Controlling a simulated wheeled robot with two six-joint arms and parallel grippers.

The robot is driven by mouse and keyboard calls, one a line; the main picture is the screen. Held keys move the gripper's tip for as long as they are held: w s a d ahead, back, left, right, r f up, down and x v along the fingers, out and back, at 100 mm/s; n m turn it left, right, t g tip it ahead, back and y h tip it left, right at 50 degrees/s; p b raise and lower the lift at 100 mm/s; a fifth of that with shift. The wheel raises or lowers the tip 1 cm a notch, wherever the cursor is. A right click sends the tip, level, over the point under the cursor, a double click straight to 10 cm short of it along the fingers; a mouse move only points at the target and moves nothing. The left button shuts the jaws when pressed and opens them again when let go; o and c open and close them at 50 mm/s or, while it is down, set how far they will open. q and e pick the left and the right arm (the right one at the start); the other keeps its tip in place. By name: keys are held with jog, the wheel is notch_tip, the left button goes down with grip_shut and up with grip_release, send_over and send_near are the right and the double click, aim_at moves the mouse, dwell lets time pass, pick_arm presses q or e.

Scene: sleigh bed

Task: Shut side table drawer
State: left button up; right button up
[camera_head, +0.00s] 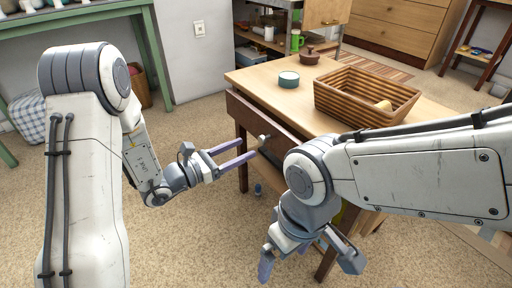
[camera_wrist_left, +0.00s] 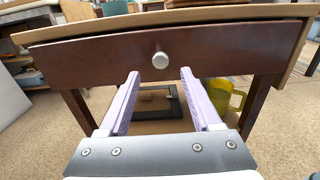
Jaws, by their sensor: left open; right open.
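The wooden side table (camera_head: 252,78) stands right of centre in the head view. Its dark brown drawer front (camera_head: 243,107) faces my left gripper and appears to stand out slightly from under the tabletop. The drawer front (camera_wrist_left: 100,62) spans the left wrist view, with a round silver knob (camera_wrist_left: 160,60) at its middle. My left gripper (camera_head: 250,148) is open and empty, its purple fingers pointing at the drawer. In the wrist view its fingertips (camera_wrist_left: 160,74) lie either side of and just below the knob; contact cannot be told. My right gripper (camera_head: 308,265) is open, pointing down before the table.
A teal-sided bowl (camera_head: 288,79), a reddish-brown lidded pot (camera_head: 309,56) and a slatted basket (camera_head: 347,110) are on the tabletop. A yellow mug-like item (camera_wrist_left: 222,95) and a dark frame (camera_wrist_left: 155,100) are under the drawer. Carpet (camera_head: 190,235) is open between my arms.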

aim_at(260, 142)
pick_arm(q)
jog(key=shift+b+x, duration=0.65)
jog(key=shift+x, duration=2.05)
grip_shut()
jog(key=shift+s, duration=0.1)
